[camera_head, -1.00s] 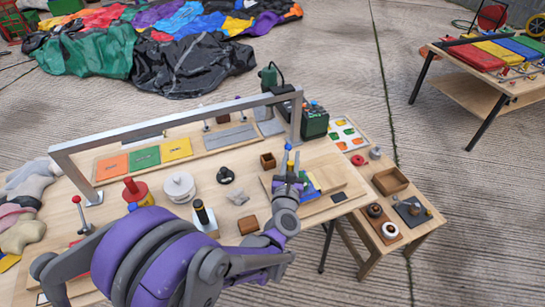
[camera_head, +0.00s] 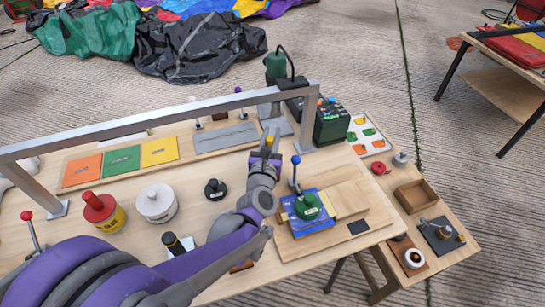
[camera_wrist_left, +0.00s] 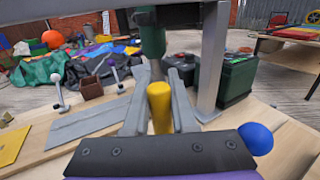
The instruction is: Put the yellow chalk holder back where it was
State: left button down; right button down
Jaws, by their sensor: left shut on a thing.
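My left gripper (camera_head: 268,146) is shut on the yellow chalk holder (camera_head: 271,137), which stands upright between the fingers. In the left wrist view the chalk holder (camera_wrist_left: 160,106) is a plain yellow cylinder between the two grey fingers (camera_wrist_left: 160,115). The gripper is above the table, in front of the long grey mat (camera_head: 222,137) and left of the blue-knobbed lever (camera_head: 295,160). The chalk holder's lower end is hidden. The small wooden cup seen earlier near this spot is hidden by my arm. My right gripper is out of view.
A metal frame (camera_head: 185,115) spans the table close to the gripper. A green press (camera_head: 276,66) and a dark green box (camera_head: 331,124) stand behind. A blue board with a green piece (camera_head: 308,207) lies on the wooden board to the right. White and red-topped pots (camera_head: 156,203) stand left.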

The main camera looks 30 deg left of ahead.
pick_arm(q)
jog(key=shift+f+b, duration=0.95)
jog(key=shift+f, duration=1.95)
jog(key=shift+f, duration=0.15)
jog(key=c, duration=0.7)
grip_release()
jog(key=shift+c, duration=0.2)
jog(key=shift+r, duration=0.25)
jog(key=v, duration=1.2)
jog(key=shift+f+p, duration=0.15)
jog(key=shift+p, duration=0.2)
